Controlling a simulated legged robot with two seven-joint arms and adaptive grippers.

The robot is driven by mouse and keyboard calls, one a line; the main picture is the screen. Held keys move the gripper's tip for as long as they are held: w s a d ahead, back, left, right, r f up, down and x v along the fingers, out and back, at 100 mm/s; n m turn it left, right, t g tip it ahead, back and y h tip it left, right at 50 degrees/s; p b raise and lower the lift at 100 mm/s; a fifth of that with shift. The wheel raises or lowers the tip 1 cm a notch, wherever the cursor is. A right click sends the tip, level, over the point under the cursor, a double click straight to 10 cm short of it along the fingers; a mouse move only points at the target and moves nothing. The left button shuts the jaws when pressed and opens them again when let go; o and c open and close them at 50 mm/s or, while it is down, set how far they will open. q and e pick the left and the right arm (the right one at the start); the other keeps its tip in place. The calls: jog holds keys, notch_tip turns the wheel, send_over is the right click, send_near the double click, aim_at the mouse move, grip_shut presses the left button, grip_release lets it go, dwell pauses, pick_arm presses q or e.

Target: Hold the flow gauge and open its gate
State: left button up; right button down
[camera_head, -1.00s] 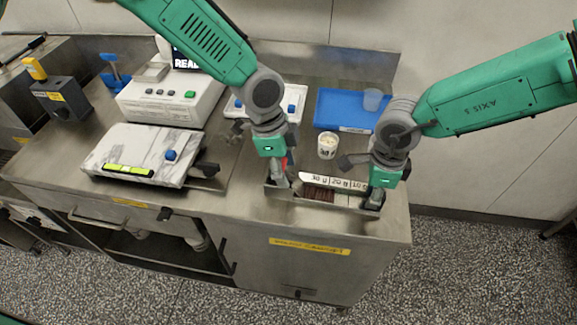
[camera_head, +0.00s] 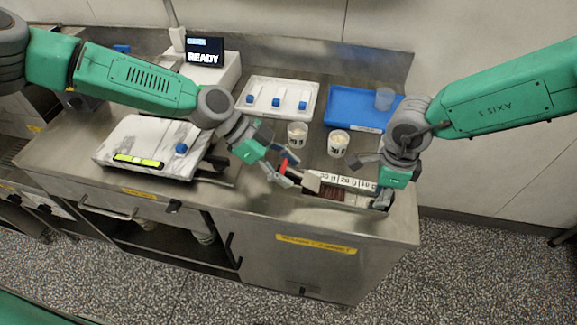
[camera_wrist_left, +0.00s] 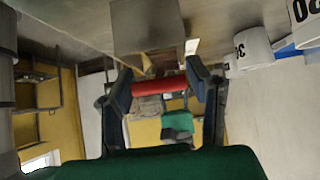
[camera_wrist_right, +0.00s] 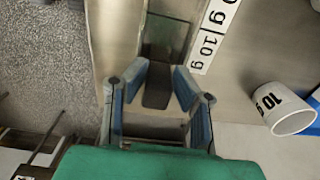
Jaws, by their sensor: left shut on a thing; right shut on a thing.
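The flow gauge is a long metal trough (camera_head: 345,201) at the bench's front right edge. A white strip (camera_head: 347,181) marked 30 g, 20 g, 10 g runs along it, with dark brown material inside. Its gate, a flat grey plate (camera_head: 311,181) with a red handle (camera_wrist_left: 158,88), sits tilted at the left end. My left gripper (camera_head: 283,173) is shut on the red handle, its hand leaning in from the left. My right gripper (camera_head: 382,200) is shut on a dark grip (camera_wrist_right: 158,85) at the gauge's right end; fingers partly hide that end.
Two white cups (camera_head: 297,134) (camera_head: 338,145) stand behind the gauge. Behind them are a white tray (camera_head: 250,108) with blue-handled pieces and a blue tray (camera_head: 345,105) with a cup. A marbled slab (camera_head: 140,140) lies left, under my left arm. A READY display (camera_head: 204,52) stands at the back.

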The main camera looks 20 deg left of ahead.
pick_arm(q)
jog(key=shift+a, duration=0.1)
dwell(0.3)
jog(key=o, duration=1.2)
jog(key=v, duration=1.2)
jog(key=shift+w+a+f, duration=0.1)
jog(key=shift+f, duration=0.05)
pick_arm(e)
jog(key=c, duration=1.2)
grip_release()
jog(key=shift+r, duration=0.1)
